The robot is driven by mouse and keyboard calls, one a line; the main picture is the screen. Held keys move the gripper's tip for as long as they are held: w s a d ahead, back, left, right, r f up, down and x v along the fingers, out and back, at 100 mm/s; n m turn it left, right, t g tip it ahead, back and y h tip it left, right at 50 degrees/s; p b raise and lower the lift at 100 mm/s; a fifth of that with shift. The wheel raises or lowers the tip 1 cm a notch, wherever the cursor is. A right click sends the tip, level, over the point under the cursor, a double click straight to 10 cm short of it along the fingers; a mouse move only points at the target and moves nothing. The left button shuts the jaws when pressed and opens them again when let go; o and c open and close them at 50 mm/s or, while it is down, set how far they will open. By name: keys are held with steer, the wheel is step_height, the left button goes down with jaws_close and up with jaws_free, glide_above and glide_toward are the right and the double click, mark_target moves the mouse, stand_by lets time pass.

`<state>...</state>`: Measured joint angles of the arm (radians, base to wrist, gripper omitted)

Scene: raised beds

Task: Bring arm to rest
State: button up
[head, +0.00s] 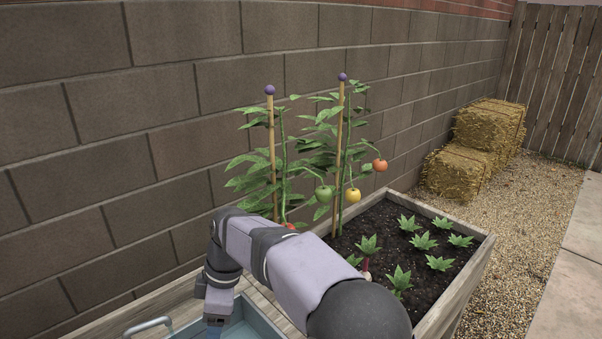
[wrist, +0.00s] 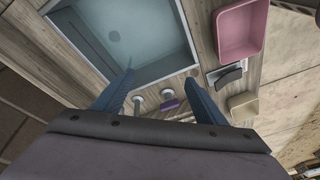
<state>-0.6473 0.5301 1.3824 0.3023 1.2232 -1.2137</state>
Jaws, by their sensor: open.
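My arm (head: 290,262) reaches across the bottom middle of the head view and bends down at its left end. My gripper's two blue fingers (wrist: 160,78) show in the wrist view, spread apart with nothing between them. They point down over the near edge of a blue-grey basin (wrist: 150,73) set in a wooden bench. In the head view the gripper is mostly cut off by the bottom edge, and part of the basin (head: 243,328) shows beside it.
A planted raised bed (head: 455,292) with staked tomatoes (head: 325,194) stands beyond my arm, along a block wall (head: 100,135).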

steer(key=s+d+r+m+t+h+p, duration=0.1)
steer(key=s+d+m+p, duration=0.15)
steer(key=d+m, duration=0.8)
steer(key=s+d+m+t+h+p, duration=0.1)
steer(key=s+d+m+p, duration=0.2)
steer(key=d, duration=1.4)
steer(key=s+d+f+m+p, duration=0.1)
steer(key=s+d+m+p, duration=0.1)
steer(key=s+d+m, duration=0.4)
steer(key=shift+s+d+m+h, duration=0.3)
steer(key=shift+s+d+m, duration=0.1)
steer(key=shift+d, duration=0.25)
